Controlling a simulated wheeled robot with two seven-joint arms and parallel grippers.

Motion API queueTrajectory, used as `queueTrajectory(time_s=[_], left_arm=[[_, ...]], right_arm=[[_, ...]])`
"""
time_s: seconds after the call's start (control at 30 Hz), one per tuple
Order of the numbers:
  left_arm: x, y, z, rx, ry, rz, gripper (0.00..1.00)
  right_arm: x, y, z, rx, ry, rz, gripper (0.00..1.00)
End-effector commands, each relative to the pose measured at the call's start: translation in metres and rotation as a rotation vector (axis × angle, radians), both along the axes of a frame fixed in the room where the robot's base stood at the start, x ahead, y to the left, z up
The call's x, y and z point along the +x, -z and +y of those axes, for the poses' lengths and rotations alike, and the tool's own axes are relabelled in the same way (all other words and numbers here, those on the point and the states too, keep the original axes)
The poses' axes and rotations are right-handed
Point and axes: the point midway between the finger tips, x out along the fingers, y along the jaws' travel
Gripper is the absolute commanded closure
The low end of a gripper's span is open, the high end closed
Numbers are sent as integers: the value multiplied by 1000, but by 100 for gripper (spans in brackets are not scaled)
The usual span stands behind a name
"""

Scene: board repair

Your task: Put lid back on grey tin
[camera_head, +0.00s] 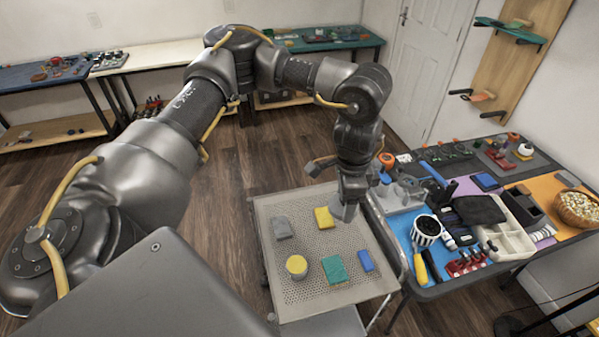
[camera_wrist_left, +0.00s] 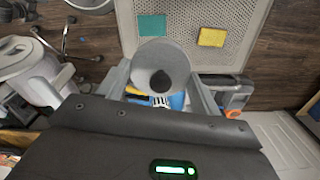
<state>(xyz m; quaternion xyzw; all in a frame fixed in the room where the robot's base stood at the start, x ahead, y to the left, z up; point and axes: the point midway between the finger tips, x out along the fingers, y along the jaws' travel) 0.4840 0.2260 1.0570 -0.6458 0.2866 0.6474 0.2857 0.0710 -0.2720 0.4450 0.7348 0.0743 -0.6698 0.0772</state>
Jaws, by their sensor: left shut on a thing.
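My left gripper (camera_head: 349,200) is over the back right part of a perforated tray, pointing down, and it is shut on a grey round piece (camera_head: 344,211). In the left wrist view the piece (camera_wrist_left: 142,62) shows as a grey disc with a dark oval in its middle, between the fingers (camera_wrist_left: 162,90). It looks like the lid with a knob, but I cannot be sure it is not the tin. My right gripper is not in view.
A cluttered table (camera_head: 432,291) with a striped cup (camera_head: 426,231) stands right.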

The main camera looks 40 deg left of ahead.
Motion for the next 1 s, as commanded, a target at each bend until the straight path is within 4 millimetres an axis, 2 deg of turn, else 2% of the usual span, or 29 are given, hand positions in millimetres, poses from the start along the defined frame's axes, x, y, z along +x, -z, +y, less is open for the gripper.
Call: queueTrajectory(time_s=[0.03, 0.2, 0.3, 0.4, 0.63, 1.0], left_arm=[[-7, 23, 4, -2, 107, 16, 57], [-32, 96, 27, -5, 458, 14, 57], [-49, 127, 42, -4, 612, 10, 57], [-65, 149, 54, -4, 727, 8, 57], [-85, 172, 70, -1, 868, 2, 57], [-87, 179, 72, -2, 896, -1, 57]], right_arm=[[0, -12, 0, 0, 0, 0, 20], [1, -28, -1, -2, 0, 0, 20], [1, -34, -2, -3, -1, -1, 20], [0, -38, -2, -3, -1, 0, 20], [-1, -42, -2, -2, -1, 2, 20], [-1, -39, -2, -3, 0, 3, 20]])
